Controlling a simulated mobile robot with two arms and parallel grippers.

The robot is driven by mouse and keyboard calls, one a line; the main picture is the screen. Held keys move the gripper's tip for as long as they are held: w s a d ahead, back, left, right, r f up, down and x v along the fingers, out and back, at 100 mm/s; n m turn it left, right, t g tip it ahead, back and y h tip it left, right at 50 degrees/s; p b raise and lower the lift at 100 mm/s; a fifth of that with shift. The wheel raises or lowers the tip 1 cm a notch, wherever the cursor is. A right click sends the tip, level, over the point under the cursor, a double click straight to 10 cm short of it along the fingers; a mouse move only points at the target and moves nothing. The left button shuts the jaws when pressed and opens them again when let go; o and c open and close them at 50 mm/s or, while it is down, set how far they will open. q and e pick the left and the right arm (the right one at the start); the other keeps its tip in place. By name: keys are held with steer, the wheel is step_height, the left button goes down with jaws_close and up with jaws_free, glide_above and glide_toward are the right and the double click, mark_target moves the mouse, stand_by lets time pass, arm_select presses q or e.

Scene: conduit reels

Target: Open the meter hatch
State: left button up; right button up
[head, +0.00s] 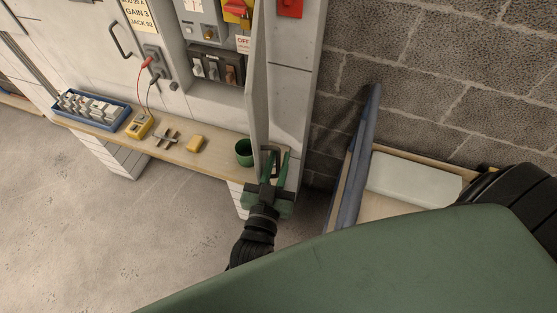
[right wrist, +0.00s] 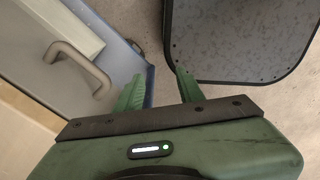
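The meter hatch appears to be the pale door (head: 259,85), seen nearly edge-on in the head view. It stands swung out from the grey cabinet, beside an open bay with switches (head: 212,68). My left gripper (head: 276,153) is at the door's lower end, fingers parted, with a dark bar, perhaps a handle, between them. Whether they touch it cannot be told. My right gripper (right wrist: 155,82) shows in the right wrist view, open and empty. It is near a pale panel with a beige handle (right wrist: 78,66), not around that handle.
A wooden shelf (head: 95,124) below the cabinet carries a blue tray (head: 68,99), a yellow meter (head: 139,126), a yellow block (head: 195,144) and a green cup (head: 244,152). A block wall (head: 425,70) and a blue-edged cart (head: 361,150) stand at right. Floor at left is clear.

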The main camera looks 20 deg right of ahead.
arm_select(q)
steer(key=shift+s+a+f, duration=0.15)
steer(key=shift+s, duration=0.1)
steer(key=b+v, duration=0.2)
steer(key=v, duration=0.5)
steer(key=shift+a, duration=0.1)
